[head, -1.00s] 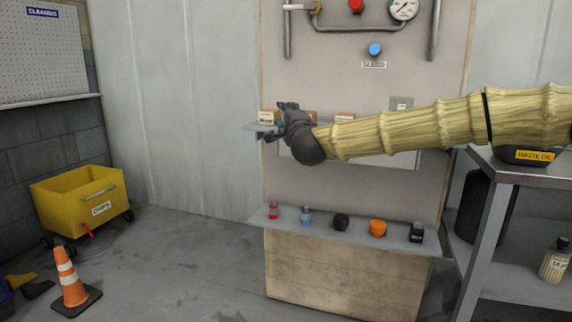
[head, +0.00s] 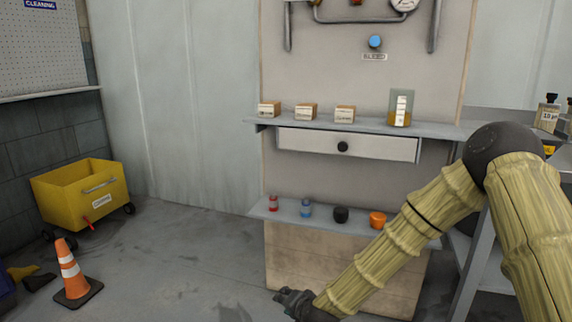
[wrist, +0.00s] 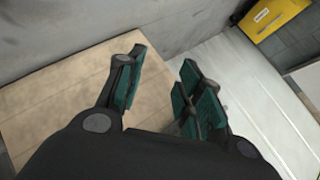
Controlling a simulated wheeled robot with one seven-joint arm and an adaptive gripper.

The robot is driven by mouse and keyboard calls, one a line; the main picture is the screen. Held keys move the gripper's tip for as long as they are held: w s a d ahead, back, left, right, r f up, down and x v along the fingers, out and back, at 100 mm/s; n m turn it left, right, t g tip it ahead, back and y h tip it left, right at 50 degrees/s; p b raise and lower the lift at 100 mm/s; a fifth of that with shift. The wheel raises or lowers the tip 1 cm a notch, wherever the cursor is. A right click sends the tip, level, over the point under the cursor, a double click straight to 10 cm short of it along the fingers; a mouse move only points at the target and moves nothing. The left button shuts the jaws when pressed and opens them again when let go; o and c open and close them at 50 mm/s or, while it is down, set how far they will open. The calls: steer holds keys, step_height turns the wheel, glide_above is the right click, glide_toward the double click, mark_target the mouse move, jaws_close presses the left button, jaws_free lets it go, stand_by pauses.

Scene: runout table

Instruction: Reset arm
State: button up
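My gripper (head: 292,300) is low in the head view, in front of the wooden lower panel (head: 335,262) of the bench and below its lower shelf. In the wrist view my gripper (wrist: 162,88) shows its green-padded fingers spread apart with nothing between them. The wooden panel (wrist: 75,105) lies behind the fingers there. My arm bends at the right of the head view and hides part of the lower shelf and the side table.
The upper shelf (head: 440,128) holds small boxes (head: 306,111) and an amber-filled container (head: 400,110) above a drawer (head: 375,149). The lower shelf (head: 258,209) holds several small items, including an orange one (head: 377,219).

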steer(key=s+d+f+n+g+h, duration=0.1)
steer(key=s+d+f+n+g, duration=0.3)
steer(key=s+f, duration=0.6)
steer(key=s+d+f+g+h, duration=0.1)
steer(key=s+d+f, duration=0.4)
steer(key=s+f, duration=0.5)
steer(key=s+d+f+n+g+h, duration=0.1)
steer(key=s+d+g, duration=0.1)
steer(key=s+d, duration=0.5)
steer(key=s+d+f+n+g+h, duration=0.1)
steer(key=s+d, duration=0.1)
steer(key=s, duration=0.8)
steer(key=s+d+f+n+g, duration=0.1)
steer(key=s+d+g, duration=0.1)
steer(key=s+d, duration=0.5)
step_height(320, 180, up, 38)
steer(key=s+a+p, duration=0.1)
steer(key=a+p, duration=0.1)
steer(key=p, duration=3.6)
steer(key=shift+a, duration=0.35)
steer(key=shift+f, duration=0.15)
